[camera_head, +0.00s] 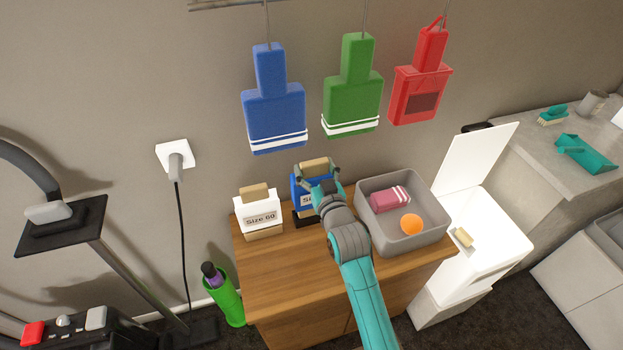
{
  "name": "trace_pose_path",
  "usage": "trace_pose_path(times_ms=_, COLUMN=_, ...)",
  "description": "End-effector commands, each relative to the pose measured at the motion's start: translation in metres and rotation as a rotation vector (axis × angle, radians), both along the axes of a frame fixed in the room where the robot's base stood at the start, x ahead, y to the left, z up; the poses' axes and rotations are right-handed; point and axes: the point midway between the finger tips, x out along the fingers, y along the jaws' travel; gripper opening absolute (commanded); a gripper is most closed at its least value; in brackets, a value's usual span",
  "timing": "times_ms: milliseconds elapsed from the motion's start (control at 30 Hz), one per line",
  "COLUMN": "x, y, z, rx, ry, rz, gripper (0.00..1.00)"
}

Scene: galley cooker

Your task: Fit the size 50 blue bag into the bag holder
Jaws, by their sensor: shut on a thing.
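A blue bag (299,191) with a tan block on top and a white label stands upright at the back of the wooden cabinet. Only "Si" shows of its label; my gripper and arm hide the rest, so its size number cannot be read. My gripper (319,172) is shut on the blue bag at its tan top. A black piece (303,219) shows directly under the blue bag; I cannot tell whether it is the bag holder or whether the bag sits fully in it. A white bag (258,212) labelled "Size 60" stands just left, upright on a tan base.
A grey bin (404,243) with a pink striped item and an orange ball stands right of my gripper. The wooden cabinet top (290,275) is clear in front. Blue, green and red hanging items (352,95) are above. A white open-lidded box (478,225) stands right.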

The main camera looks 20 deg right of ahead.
Motion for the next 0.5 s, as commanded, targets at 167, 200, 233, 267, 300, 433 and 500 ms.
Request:
trace_pose_path(times_ms=167, x=0.031, y=0.000, z=0.001, rx=0.000, ry=-0.001, rz=0.000, gripper=0.25)
trace_pose_path(times_ms=200, x=0.028, y=0.000, z=-0.009, rx=0.000, ry=0.003, rz=0.000, gripper=0.25)
trace_pose_path(times_ms=233, x=0.028, y=0.000, z=-0.012, rx=0.000, ry=0.003, rz=0.000, gripper=0.25)
trace_pose_path(times_ms=267, x=0.028, y=0.000, z=-0.016, rx=0.000, ry=0.003, rz=0.000, gripper=0.25)
trace_pose_path(times_ms=300, x=0.028, y=0.000, z=-0.019, rx=0.000, ry=0.002, rz=0.000, gripper=0.25)
trace_pose_path(times_ms=433, x=0.028, y=0.000, z=-0.026, rx=0.000, ry=0.001, rz=0.000, gripper=0.25)
trace_pose_path(times_ms=500, x=0.028, y=0.000, z=-0.035, rx=0.000, ry=0.003, rz=0.000, gripper=0.25)
